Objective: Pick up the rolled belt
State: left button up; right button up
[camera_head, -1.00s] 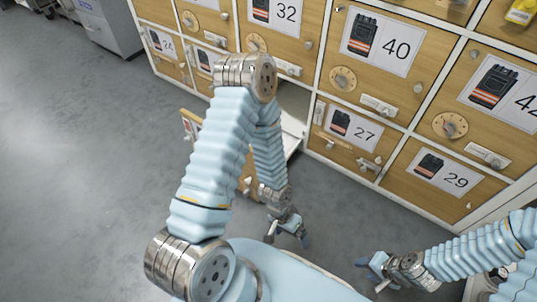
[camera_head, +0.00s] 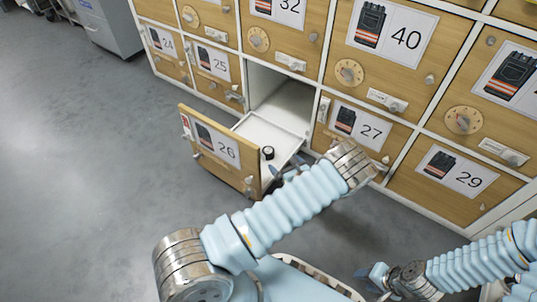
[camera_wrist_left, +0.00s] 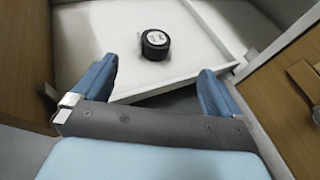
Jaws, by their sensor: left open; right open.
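The rolled belt (camera_head: 268,153) is a small dark roll with a pale top. The left gripper is open and empty. In the head view my left gripper (camera_head: 282,175) is partly hidden by my arm at the compartment's front. My right gripper (camera_head: 371,278) is open and empty, low at the right above the floor.
Closed locker 27 (camera_head: 355,130) is directly to the right, with locker 29 (camera_head: 450,172) beyond. The grey floor (camera_head: 90,190) at the left is clear.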

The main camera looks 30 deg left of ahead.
pick_arm(q)
jog(key=b, duration=0.1)
send_near(269, 151)
jog(key=x, duration=0.4)
jog(key=shift+d, duration=0.15)
jog(key=b+x, duration=0.1)
jog(key=x, duration=0.3)
jog(key=shift+w+a+f+b, duration=0.1)
jog(key=shift+a+f+b, duration=0.05)
jog(key=shift+a+b, duration=0.25)
jog(key=shift+w+a, duration=0.15)
jog(key=shift+a, duration=0.1)
jog(key=c, duration=1.2)
